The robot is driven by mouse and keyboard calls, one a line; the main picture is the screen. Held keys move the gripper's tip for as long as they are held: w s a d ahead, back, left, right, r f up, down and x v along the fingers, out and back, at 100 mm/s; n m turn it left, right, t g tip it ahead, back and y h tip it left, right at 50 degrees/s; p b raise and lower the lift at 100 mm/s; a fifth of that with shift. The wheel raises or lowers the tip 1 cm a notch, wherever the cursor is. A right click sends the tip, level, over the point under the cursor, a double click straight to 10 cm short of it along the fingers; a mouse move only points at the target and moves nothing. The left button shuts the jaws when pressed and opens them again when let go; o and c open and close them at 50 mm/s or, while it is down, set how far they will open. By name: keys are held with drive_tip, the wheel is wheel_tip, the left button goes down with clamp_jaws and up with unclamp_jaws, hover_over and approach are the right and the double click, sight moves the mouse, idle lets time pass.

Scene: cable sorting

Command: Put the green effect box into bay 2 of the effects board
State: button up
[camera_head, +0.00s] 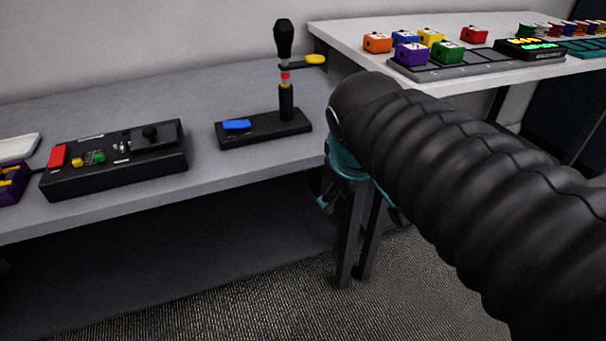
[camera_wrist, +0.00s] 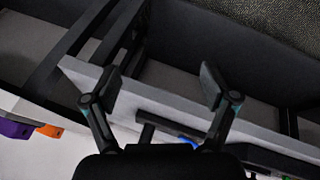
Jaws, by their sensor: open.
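The green effect box (camera_head: 448,52) sits on or at the grey effects board (camera_head: 437,72) on the white table at the upper right of the head view. A purple box (camera_head: 411,54) is just left of it on the board. Which bay is number 2 cannot be read. My gripper (camera_wrist: 160,92) is open and empty in the wrist view, with the grey bench edge behind it. In the head view my arm hides most of it; it is in front of the grey bench's right end, far from the green box.
Orange (camera_head: 377,42), blue, yellow and red (camera_head: 474,35) boxes stand around the board. A black device with lit green text (camera_head: 530,48) is to the right. The grey bench (camera_head: 240,175) holds a black lever stand (camera_head: 265,128) and a black control box (camera_head: 115,160).

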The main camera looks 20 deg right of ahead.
drive_tip(key=s+a+f+m+y, duration=0.2)
drive_tip(key=s+a+f+m, duration=0.2)
drive_tip(key=s+f, duration=0.1)
drive_tip(key=shift+a+t, duration=0.2)
drive_tip(key=shift+t, duration=0.1)
